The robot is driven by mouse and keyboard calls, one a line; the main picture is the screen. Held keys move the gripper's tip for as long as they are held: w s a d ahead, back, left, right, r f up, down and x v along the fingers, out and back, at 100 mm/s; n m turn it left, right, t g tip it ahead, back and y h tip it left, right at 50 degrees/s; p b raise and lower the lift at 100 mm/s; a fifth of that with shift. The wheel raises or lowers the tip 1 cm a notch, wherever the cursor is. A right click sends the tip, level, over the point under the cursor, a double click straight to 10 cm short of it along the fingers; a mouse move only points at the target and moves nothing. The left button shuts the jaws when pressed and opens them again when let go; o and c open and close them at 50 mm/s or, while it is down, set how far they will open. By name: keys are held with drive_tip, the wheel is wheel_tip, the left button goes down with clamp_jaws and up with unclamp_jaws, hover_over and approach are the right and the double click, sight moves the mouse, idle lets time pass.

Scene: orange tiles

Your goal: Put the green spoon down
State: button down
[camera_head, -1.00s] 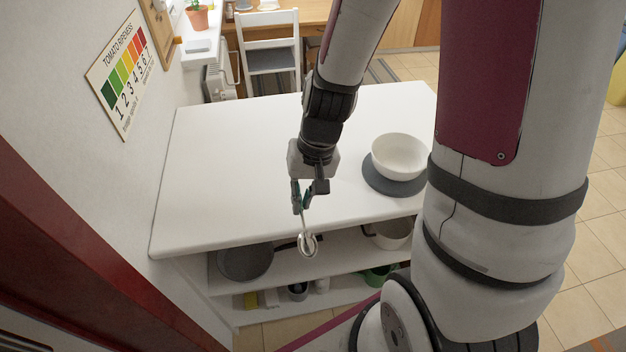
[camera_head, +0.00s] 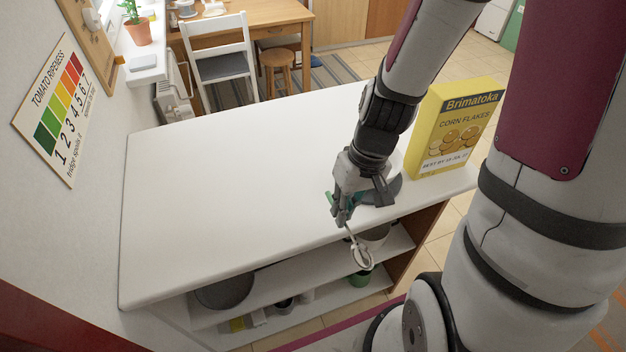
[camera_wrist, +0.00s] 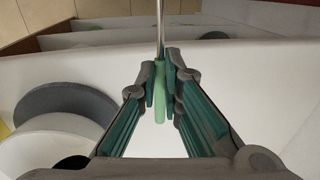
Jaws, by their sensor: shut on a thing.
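The green spoon (camera_head: 352,237) has a green handle and a long metal shaft with a rounded metal head. My gripper (camera_head: 344,214) is shut on its green handle near the front edge of the white worktop (camera_head: 230,180). The head hangs out past that edge, in front of the shelves below. In the wrist view the spoon's handle (camera_wrist: 160,88) lies between the two green-padded fingers of my gripper (camera_wrist: 160,75), with the shaft pointing away. I cannot tell how high the handle is above the worktop.
A grey round mat (camera_wrist: 65,105) with a white bowl (camera_wrist: 35,150) is close by; my arm mostly hides them in the head view. A yellow corn flakes box (camera_head: 452,130) stands at the right end. The worktop's left and middle are clear. Pans sit on the shelves below.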

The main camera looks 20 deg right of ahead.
drive_tip(key=shift+w+f+b, duration=0.25)
drive_tip(key=shift+w+b, duration=0.2)
drive_tip(key=b, duration=0.2)
hover_over(310, 189)
drive_tip(key=shift+d+f, duration=0.35)
drive_tip(key=shift+f, duration=1.8)
drive_tip(key=shift+f, duration=0.1)
drive_tip(key=c, duration=2.2)
unclamp_jaws()
drive_tip(key=shift+f, duration=0.1)
drive_tip(key=o, duration=0.5)
